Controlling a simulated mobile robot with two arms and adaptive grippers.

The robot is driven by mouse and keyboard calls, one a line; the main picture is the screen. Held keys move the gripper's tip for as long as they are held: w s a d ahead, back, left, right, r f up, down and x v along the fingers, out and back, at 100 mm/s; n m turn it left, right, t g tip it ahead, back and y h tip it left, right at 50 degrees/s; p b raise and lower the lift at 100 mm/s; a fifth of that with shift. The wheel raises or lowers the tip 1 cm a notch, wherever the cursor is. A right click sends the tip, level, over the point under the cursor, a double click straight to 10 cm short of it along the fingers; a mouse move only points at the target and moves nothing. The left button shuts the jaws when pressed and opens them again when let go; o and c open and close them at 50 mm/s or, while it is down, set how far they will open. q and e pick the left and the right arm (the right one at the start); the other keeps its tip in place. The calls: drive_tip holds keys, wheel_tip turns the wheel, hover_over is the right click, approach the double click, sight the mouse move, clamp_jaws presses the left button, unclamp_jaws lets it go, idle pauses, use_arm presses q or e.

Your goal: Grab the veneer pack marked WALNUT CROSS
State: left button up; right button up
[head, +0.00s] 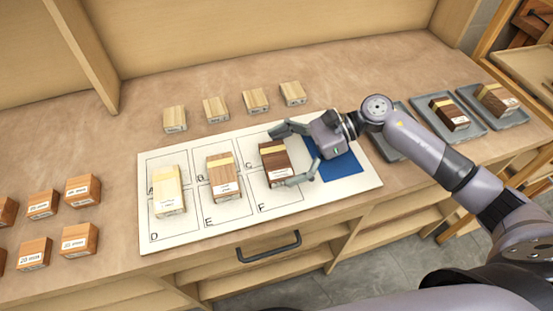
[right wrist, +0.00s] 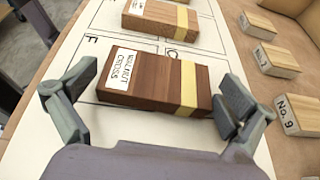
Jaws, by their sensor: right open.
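The dark brown veneer pack (head: 270,154) with a yellow band lies on the white lettered board (head: 232,226), by the letters C and F. In the right wrist view the label on this pack (right wrist: 149,80) reads WALNUT CROSS. My right gripper (head: 279,158) is open, with one finger at each end of the pack. In the right wrist view my right gripper (right wrist: 158,80) shows a gap between the pack and the left finger; whether the right finger touches is unclear. My left gripper is out of view.
A brown pack (head: 225,177) and a pale pack (head: 168,190) lie on the board to the left. Several small pale blocks (head: 256,100) stand behind it. Orange-brown blocks (head: 82,190) sit at the left. Grey trays (head: 466,131) with packs stand at the right.

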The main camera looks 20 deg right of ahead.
drive_tip(key=shift+c, duration=0.4)
drive_tip(key=c, duration=0.8)
drive_tip(key=shift+c, duration=0.2)
drive_tip(key=shift+r, duration=0.1)
